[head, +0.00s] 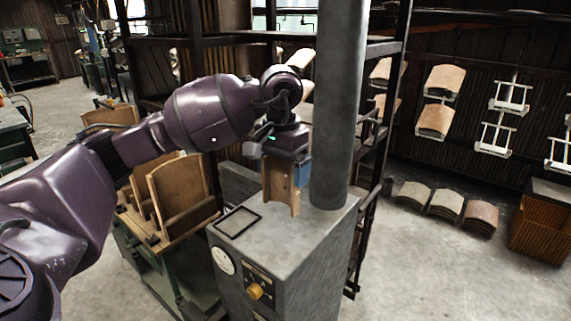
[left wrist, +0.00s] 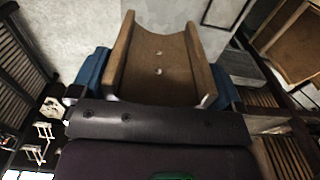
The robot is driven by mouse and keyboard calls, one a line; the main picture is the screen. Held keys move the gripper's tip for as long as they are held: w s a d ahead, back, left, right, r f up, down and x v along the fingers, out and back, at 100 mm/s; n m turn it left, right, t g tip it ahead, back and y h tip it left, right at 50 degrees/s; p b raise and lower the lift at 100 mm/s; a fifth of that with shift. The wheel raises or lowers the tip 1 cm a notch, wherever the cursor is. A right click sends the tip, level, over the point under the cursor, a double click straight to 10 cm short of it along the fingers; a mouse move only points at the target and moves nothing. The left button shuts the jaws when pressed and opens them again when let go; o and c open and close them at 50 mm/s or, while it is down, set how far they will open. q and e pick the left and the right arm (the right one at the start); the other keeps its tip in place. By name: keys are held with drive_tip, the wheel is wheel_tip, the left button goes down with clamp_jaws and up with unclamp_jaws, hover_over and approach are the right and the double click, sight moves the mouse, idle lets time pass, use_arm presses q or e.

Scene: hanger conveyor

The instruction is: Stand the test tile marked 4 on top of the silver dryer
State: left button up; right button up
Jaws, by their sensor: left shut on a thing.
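A tan-brown tile (head: 279,186) with raised side edges hangs upright in my left gripper (head: 287,172). In the left wrist view the tile (left wrist: 158,62) shows two small holes and sits between the blue fingers (left wrist: 157,82), which are shut on it. No number can be read on it. The silver dryer (head: 285,270) is a grey metal box below the tile. The tile's lower end appears over the dryer's top, beside the pipe; I cannot tell whether it touches. My right gripper is not in view.
A thick grey pipe (head: 341,110) rises from the dryer's top, close right of my gripper. A dark square frame (head: 237,222) lies on the top's left part. A wooden rack with tiles (head: 178,190) stands left. Hangers with tiles (head: 436,117) are at the back right.

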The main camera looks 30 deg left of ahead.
use_arm(q)
wheel_tip(320, 180, down, 10)
drive_tip(key=b, duration=0.4)
drive_tip(key=shift+b, duration=0.3)
idle(0.3)
drive_tip(key=o, duration=0.6)
drive_tip(key=shift+o, duration=0.4)
